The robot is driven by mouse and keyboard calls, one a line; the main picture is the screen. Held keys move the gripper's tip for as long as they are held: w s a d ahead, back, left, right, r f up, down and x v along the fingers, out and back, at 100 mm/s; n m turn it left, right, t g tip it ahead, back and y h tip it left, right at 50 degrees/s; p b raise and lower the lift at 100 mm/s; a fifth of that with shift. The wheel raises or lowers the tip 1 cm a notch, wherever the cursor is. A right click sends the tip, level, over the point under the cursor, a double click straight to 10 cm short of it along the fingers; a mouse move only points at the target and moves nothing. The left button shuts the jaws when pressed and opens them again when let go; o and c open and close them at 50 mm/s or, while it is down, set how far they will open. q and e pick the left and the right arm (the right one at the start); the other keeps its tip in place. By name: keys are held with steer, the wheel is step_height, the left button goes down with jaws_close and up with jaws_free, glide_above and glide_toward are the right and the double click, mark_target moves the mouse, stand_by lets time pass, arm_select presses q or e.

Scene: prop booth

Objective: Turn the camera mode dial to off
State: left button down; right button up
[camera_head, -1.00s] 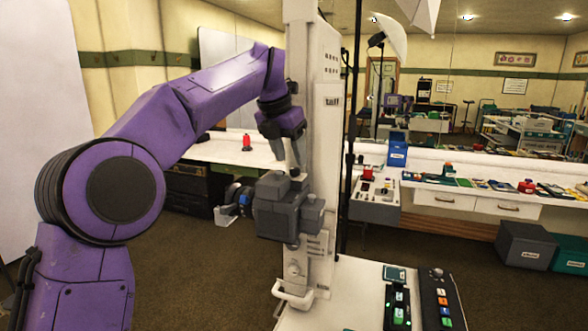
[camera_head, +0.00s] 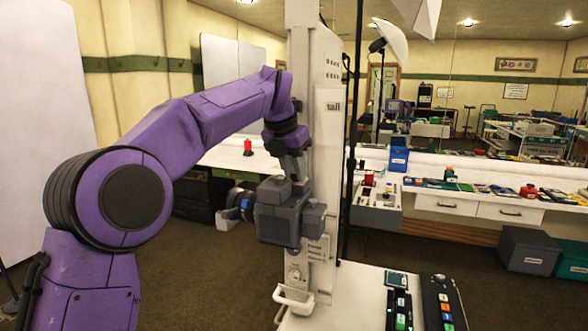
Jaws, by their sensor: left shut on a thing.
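The dark grey camera (camera_head: 279,226) is mounted on the side of the white column in the middle of the view. Its lens, with a blue ring (camera_head: 245,205), points left. My left gripper (camera_head: 291,174) comes down from above onto the camera's top. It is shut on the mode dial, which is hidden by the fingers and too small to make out. The dial's setting cannot be read. My right gripper is not in view.
The white column (camera_head: 312,130) stands right behind the camera, with a white handle (camera_head: 293,299) low on it. A white console (camera_head: 362,290) with several buttons is at the lower right. Behind is a long white counter with small items. Open floor lies left of the column.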

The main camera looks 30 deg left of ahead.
arm_select(q)
steer(key=shift+d+n+y+b, duration=0.15)
steer(key=shift+n+y+b, duration=0.2)
steer(key=shift+n, duration=0.85)
steer(key=n+y, duration=0.1)
steer(key=n, duration=0.1)
steer(key=shift+d+n+g, duration=0.1)
steer(key=shift+n+g, duration=0.2)
steer(key=n+y+p, duration=0.1)
steer(key=n, duration=0.2)
steer(key=shift+w+d+g, duration=0.1)
steer(key=shift+g, duration=0.3)
steer(key=shift+w+n+g+y+p, duration=0.1)
steer(key=shift+n+g+y+p, duration=0.4)
steer(key=shift+n, duration=1.2)
steer(key=shift+d, duration=0.1)
